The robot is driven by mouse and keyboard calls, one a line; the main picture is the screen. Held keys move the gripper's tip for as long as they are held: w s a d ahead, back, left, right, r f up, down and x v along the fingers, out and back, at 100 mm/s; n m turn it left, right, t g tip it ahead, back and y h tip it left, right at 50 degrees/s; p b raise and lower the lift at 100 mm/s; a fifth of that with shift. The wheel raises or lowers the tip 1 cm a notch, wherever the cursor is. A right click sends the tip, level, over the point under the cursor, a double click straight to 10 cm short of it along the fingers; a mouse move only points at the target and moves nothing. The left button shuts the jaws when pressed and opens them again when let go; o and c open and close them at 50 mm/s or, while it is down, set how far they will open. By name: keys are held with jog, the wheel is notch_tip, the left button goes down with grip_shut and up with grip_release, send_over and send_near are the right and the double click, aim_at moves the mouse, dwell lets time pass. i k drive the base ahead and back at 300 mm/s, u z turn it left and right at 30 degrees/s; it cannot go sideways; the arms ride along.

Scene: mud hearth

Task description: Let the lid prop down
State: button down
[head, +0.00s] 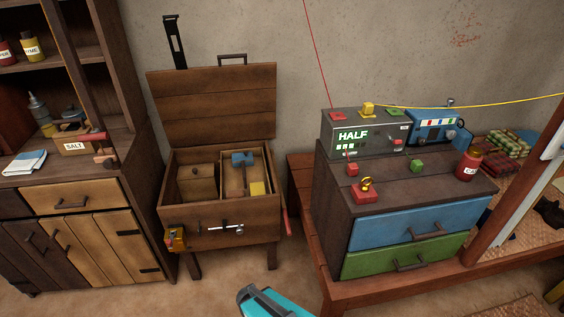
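A wooden chest (220,232) on legs stands left of centre in the head view. Its plank lid (212,100) is raised, with a dark handle (232,58) on its top edge. A black slotted bar (175,42) stands up beyond the lid's left top corner; it may be the lid prop, but I cannot tell how it joins the lid. A red bar (286,212) is at the chest's right side. A teal part of my arm shows at the bottom edge; my gripper's fingers are not in view.
Inside the chest are a blue-headed tool (242,160) and a yellow block (257,188). A latch and an orange-yellow box (176,238) are on its front. A shelf cabinet (75,210) stands left, a drawer unit (400,220) right. Floor in front is clear.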

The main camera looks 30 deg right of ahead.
aim_at(288, 231)
jog(key=u, duration=0.05)
jog(key=i, duration=1)
jog(key=z, duration=0.05)
